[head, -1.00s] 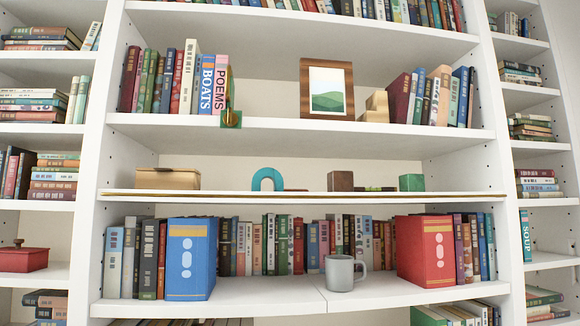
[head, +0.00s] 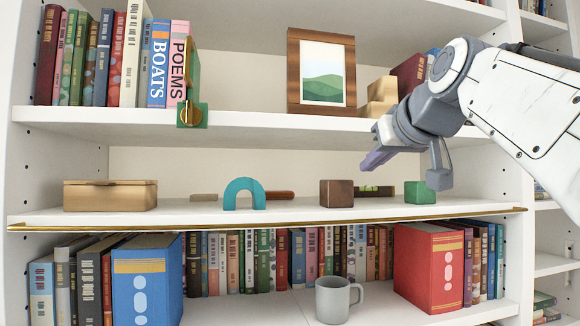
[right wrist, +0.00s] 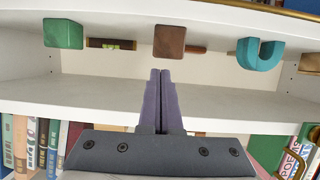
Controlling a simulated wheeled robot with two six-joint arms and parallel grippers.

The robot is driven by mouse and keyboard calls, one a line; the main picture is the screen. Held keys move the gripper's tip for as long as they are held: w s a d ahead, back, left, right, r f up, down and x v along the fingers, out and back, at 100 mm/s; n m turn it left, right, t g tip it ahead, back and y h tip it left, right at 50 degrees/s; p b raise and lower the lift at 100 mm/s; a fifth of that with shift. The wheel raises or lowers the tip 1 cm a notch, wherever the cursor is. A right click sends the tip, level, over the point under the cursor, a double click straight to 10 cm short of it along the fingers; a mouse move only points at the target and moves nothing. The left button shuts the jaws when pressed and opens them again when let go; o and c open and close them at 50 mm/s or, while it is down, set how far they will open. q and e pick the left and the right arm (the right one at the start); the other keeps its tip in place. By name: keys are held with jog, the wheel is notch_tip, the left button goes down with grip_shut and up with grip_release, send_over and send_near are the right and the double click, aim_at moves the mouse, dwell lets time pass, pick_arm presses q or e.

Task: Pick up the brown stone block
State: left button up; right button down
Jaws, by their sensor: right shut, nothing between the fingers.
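The brown stone block (head: 337,193) is a small dark cube on the middle shelf, near its front edge. It also shows in the right wrist view (right wrist: 169,41), at the top centre, beyond my fingertips. My right gripper (head: 372,166) reaches in from the right, above and to the right of the block in the head view. Its purple fingers are shut, with nothing between them, and apart from the block; they show end-on in the right wrist view (right wrist: 160,75). My left gripper is not in view.
On the same shelf are a green cube (head: 420,194), a spirit level (head: 373,191) behind, a teal arch (head: 243,193), a reddish-brown rod (head: 280,195) and a tan box (head: 110,195). The upper shelf (head: 280,124) overhangs. A grey mug (head: 336,299) stands below.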

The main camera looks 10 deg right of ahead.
jog(key=p, duration=0.6)
send_over(336, 193)
jog(key=w+d, duration=0.1)
jog(key=w, duration=0.1)
jog(key=shift+r, duration=0.1)
jog(key=shift+s+f+b, duration=0.25)
jog(key=shift+f+b, duration=0.25)
jog(key=shift+f, duration=0.55)
jog(key=shift+d+f, duration=0.1)
